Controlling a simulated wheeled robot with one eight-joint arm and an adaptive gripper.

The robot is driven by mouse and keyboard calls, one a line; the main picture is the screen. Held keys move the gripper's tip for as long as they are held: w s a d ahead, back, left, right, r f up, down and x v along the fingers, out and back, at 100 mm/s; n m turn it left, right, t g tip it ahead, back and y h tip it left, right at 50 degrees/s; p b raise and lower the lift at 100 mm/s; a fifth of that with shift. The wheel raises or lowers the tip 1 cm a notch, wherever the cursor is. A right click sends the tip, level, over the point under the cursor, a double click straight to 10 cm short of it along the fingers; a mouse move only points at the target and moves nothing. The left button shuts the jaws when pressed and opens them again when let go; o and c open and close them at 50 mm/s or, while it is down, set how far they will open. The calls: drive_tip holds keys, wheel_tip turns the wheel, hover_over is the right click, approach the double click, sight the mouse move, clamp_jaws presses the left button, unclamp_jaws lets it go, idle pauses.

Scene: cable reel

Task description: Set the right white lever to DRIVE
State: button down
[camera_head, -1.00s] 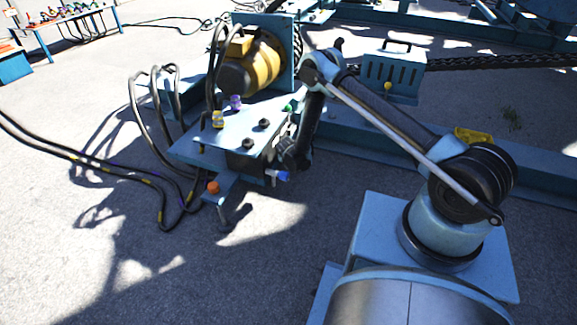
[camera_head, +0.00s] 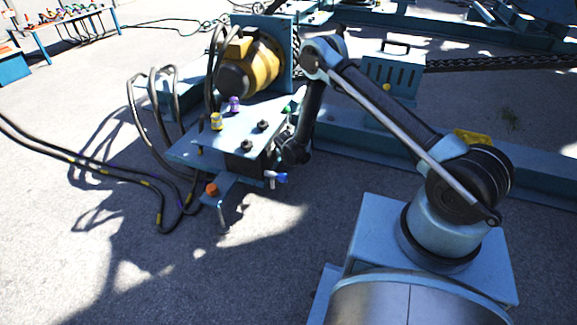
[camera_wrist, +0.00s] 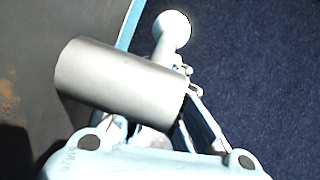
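In the wrist view a white ball-ended lever (camera_wrist: 174,32) rises beyond a grey metal cylinder (camera_wrist: 120,82), which hides its lower part. My gripper (camera_wrist: 195,105) shows as pale blue housing and slim bars near this lever; its fingertips are mostly hidden, so I cannot tell whether they touch it. In the head view a small white lever (camera_head: 271,181) hangs below the right side of the control stand, beside a blue-ended part (camera_head: 282,177). My gripper is the dark end of the arm (camera_head: 292,154), just above them. Its fingers cannot be made out there.
The control stand's blue top plate (camera_head: 225,138) carries yellow, purple and black knobs. An orange knob (camera_head: 212,189) sits at its front. A yellow motor (camera_head: 248,66) and hoses stand behind and left. Open pavement (camera_head: 290,245) lies in front.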

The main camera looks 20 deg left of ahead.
drive_tip(key=r, duration=0.3)
drive_tip(key=w+r, duration=0.1)
drive_tip(key=r, duration=0.1)
drive_tip(key=shift+d+r, duration=0.2)
drive_tip(key=shift+s, duration=0.1)
drive_tip(key=shift+s+d, duration=0.1)
drive_tip(key=shift+s, duration=0.1)
